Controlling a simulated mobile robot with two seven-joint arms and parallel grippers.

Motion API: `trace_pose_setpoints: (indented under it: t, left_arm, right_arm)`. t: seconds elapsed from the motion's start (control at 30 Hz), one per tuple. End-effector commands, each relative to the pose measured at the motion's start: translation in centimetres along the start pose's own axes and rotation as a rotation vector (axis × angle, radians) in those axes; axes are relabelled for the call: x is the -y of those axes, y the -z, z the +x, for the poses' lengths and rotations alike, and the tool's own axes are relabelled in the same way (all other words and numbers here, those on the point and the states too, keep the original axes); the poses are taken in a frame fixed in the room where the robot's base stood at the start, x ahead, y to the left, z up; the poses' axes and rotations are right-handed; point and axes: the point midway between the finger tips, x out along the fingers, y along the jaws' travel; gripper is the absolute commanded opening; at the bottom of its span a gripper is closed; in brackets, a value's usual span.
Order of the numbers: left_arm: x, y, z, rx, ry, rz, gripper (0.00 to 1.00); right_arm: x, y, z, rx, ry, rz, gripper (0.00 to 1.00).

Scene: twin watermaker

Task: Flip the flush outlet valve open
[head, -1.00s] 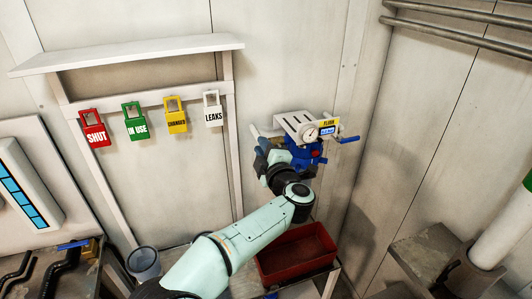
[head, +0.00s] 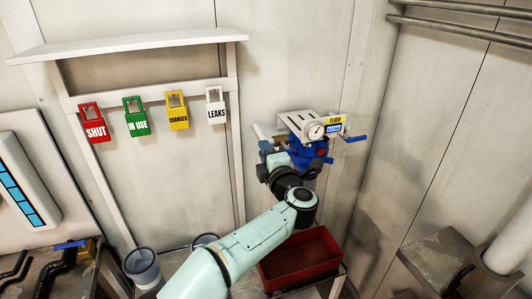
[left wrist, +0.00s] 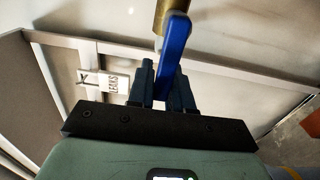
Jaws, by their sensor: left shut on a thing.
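The flush unit hangs on the back wall in the head view, with a white bracket (head: 296,122), a round gauge (head: 316,131), a yellow FLUSH label (head: 335,120) and a blue body. A blue lever (head: 356,138) sticks out at its right. My left gripper (head: 266,150) is at the unit's left side. In the left wrist view, the left gripper (left wrist: 168,90) is shut on a blue valve handle (left wrist: 174,45), which hangs from a brass valve stem (left wrist: 173,8). In the head view my gripper hides that handle. My right gripper is not in view.
A red bin (head: 302,256) stands below the unit on a bench. Red, green, yellow and white tags hang from a rail at left; the white LEAKS tag (head: 215,112) is nearest. A bucket (head: 142,266) stands lower left. A side wall closes the right.

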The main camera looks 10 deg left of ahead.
Motion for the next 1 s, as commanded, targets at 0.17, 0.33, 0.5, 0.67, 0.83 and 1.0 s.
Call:
trace_pose_setpoints:
  t: [0.17,0.33,0.5,0.67,0.83,1.0]
  left_arm:
    - [0.2,-0.1,0.0,0.001,0.003,0.002,0.26]
    - [0.1,0.0,0.0,0.001,0.002,0.002,0.26]
    - [0.1,-0.1,-0.3,0.002,0.002,0.002,0.26]
    - [0.1,-0.1,-2.3,0.005,0.001,0.002,0.26]
    - [0.2,-0.1,-6.1,0.006,0.002,0.003,0.26]
    - [0.1,-0.1,-9.8,0.005,0.002,0.001,0.26]
  right_arm:
    - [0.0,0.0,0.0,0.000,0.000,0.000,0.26]
    - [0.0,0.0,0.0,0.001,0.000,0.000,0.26]
    - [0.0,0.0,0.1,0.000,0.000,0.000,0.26]
    - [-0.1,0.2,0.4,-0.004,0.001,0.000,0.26]
    - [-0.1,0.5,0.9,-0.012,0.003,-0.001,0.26]
    - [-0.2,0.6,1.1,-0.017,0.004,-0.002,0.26]
